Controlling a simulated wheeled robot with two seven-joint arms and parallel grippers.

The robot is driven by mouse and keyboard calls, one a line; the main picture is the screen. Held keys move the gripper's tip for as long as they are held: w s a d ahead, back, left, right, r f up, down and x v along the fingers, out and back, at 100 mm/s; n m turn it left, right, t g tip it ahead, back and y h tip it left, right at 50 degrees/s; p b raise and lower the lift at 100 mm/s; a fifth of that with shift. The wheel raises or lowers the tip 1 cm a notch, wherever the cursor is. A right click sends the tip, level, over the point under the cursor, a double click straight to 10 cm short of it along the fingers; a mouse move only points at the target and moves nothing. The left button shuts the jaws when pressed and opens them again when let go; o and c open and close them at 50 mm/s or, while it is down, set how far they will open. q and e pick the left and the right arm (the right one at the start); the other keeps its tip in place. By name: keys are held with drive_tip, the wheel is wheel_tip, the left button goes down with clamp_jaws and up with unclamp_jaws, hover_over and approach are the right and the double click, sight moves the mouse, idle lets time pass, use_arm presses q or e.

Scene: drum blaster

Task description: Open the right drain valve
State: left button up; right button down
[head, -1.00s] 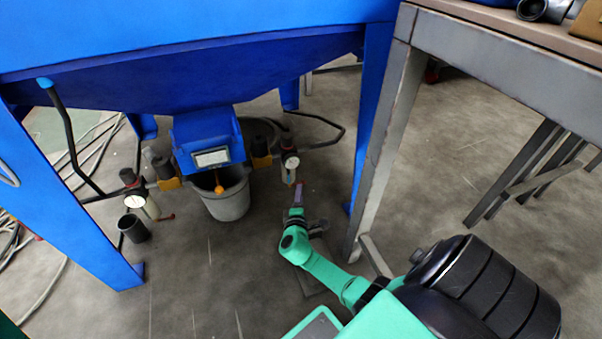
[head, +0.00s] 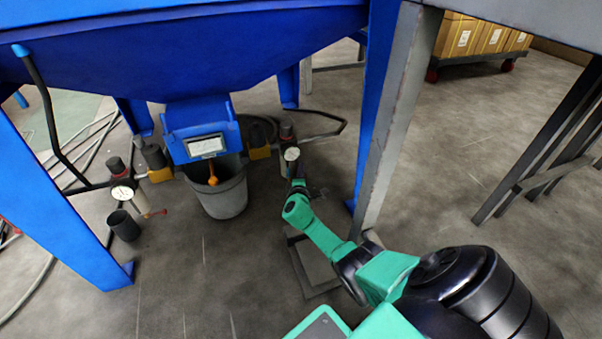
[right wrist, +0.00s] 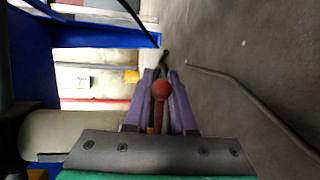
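The right drain valve's assembly, with a white gauge (head: 291,154) and dark top, hangs right of the bucket under the blue hopper in the head view. My right gripper (head: 298,182) is just below it and hides its handle there. In the right wrist view, the valve's red ball-ended handle (right wrist: 161,91) lies between the two purple fingers of my right gripper (right wrist: 161,76). The fingers stand apart, with the handle in the gap; I cannot tell whether they touch it. My left gripper is out of view.
A grey bucket (head: 222,193) stands under the hopper outlet.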

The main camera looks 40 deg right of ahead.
drive_tip(key=shift+f, duration=0.15)
drive_tip(key=w+a+f+m+t+y, duration=0.1)
drive_tip(key=a+f+m+y, duration=0.3)
drive_tip(key=m+y, duration=0.4)
drive_tip(key=m, duration=0.3)
drive_tip(key=shift+w+a+p, duration=0.3)
drive_tip(key=shift+w+a, duration=0.05)
drive_tip(key=shift+a, duration=0.05)
idle(0.5)
drive_tip(key=shift+f, duration=0.15)
idle(0.4)
drive_tip(key=c, duration=0.9)
unclamp_jaws()
